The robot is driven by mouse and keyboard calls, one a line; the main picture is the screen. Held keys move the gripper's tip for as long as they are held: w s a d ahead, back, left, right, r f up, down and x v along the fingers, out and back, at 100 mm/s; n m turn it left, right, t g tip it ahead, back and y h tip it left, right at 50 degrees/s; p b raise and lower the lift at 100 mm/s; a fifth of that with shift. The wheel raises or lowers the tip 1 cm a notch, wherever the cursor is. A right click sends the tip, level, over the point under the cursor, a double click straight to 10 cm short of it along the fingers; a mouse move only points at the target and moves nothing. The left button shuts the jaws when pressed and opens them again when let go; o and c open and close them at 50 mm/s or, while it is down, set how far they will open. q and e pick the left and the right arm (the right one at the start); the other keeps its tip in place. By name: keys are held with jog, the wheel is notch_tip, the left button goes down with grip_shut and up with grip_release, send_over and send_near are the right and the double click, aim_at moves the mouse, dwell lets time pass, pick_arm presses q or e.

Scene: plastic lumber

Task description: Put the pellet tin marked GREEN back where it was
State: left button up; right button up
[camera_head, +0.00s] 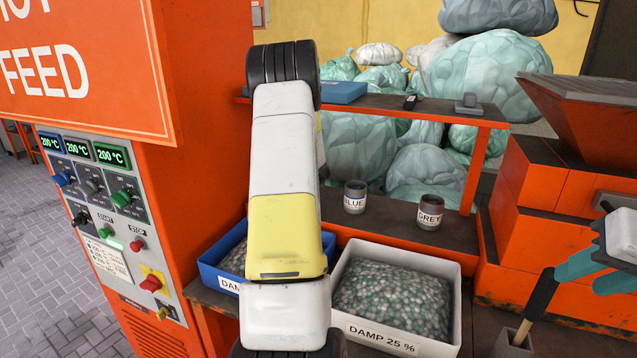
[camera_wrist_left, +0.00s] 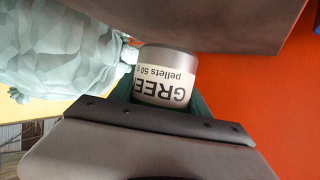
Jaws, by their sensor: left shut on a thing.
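The pellet tin marked GREE, its last letter hidden, shows in the left wrist view (camera_wrist_left: 165,72) as a grey tin with a white label, upside down in the picture. My left gripper (camera_wrist_left: 165,105) is shut on it; teal finger parts show beside and below it. The tin lies close to a dark flat surface (camera_wrist_left: 200,20); I cannot tell whether they touch. In the head view my left arm hides this gripper and the tin. My right gripper (camera_head: 583,277) is at the right edge, its teal fingers apart, near a dark handle.
Tins marked BLUE (camera_head: 355,197) and GREY (camera_head: 430,212) stand on the dark shelf (camera_head: 392,222). Below are a white crate of pellets marked DAMP 25 % (camera_head: 400,338) and a blue crate (camera_head: 212,268). A dark handle (camera_head: 541,300) stands in a holder. An orange machine is left.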

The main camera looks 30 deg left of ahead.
pick_arm(q)
jog(key=shift+f, duration=1.7)
jog(key=shift+f, duration=0.15)
jog(key=o, duration=1.4)
